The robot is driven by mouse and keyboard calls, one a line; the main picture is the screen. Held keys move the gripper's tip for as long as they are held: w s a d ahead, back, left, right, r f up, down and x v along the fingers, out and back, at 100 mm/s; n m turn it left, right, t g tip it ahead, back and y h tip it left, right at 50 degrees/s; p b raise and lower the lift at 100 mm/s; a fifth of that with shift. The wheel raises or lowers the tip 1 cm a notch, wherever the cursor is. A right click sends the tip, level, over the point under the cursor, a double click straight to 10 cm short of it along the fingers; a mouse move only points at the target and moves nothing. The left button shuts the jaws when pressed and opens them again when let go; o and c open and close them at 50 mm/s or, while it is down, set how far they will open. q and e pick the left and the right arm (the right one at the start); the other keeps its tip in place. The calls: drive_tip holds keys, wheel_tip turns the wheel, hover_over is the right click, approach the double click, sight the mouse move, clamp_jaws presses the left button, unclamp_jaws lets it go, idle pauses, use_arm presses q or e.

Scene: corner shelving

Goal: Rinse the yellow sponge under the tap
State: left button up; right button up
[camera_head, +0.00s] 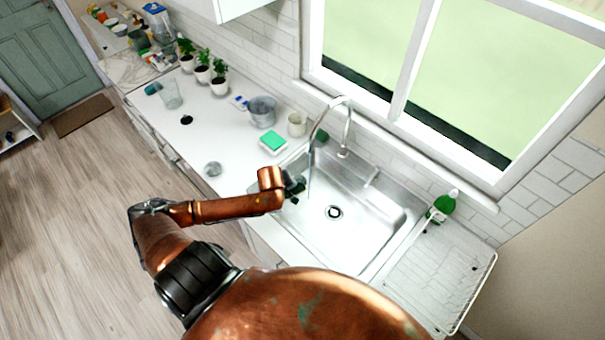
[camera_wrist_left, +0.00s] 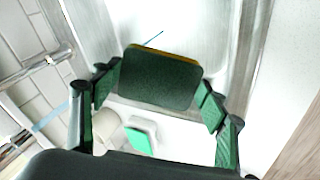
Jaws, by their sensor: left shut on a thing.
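My left gripper (camera_head: 294,186) is over the left side of the metal sink (camera_head: 373,222), close to the tap's spout. In the left wrist view, my left gripper (camera_wrist_left: 160,92) is shut on the yellow sponge (camera_wrist_left: 160,78); its dark green face points at the camera and a thin yellow edge shows behind it. The sponge is hard to make out in the head view. The curved tap (camera_head: 348,118) stands at the back of the sink, and a thin pale stream shows below its spout, beside the gripper. Whether it touches the sponge is unclear. My right gripper is out of view.
A bright green block (camera_head: 273,140) on a white dish, a mug (camera_head: 297,123) and a grey pot (camera_head: 263,110) stand left of the sink. A green bottle (camera_head: 443,206) and a wire rack (camera_head: 440,275) are on the right. The sink bowl is otherwise clear.

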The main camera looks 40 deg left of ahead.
sight(291, 192)
use_arm(q)
drive_tip(key=shift+s+r+p, duration=0.2)
drive_tip(key=shift+r+p, duration=0.05)
drive_tip(key=shift+p, duration=0.1)
drive_tip(key=shift+s+d+r+p, duration=0.2)
drive_tip(key=shift+s+r+p, duration=0.55)
drive_tip(key=shift+p, duration=0.5)
drive_tip(key=shift+s+d+r+p, duration=0.15)
drive_tip(key=shift+s+r+p, duration=0.2)
drive_tip(key=shift+s, duration=0.3)
drive_tip(key=shift+s+d+r, duration=0.1)
drive_tip(key=shift+s+r, duration=0.1)
drive_tip(key=shift+s, duration=0.05)
drive_tip(key=shift+s+d+r, duration=0.1)
drive_tip(key=shift+s+r, duration=0.4)
drive_tip(key=shift+s, duration=0.15)
drive_tip(key=shift+w, duration=0.1)
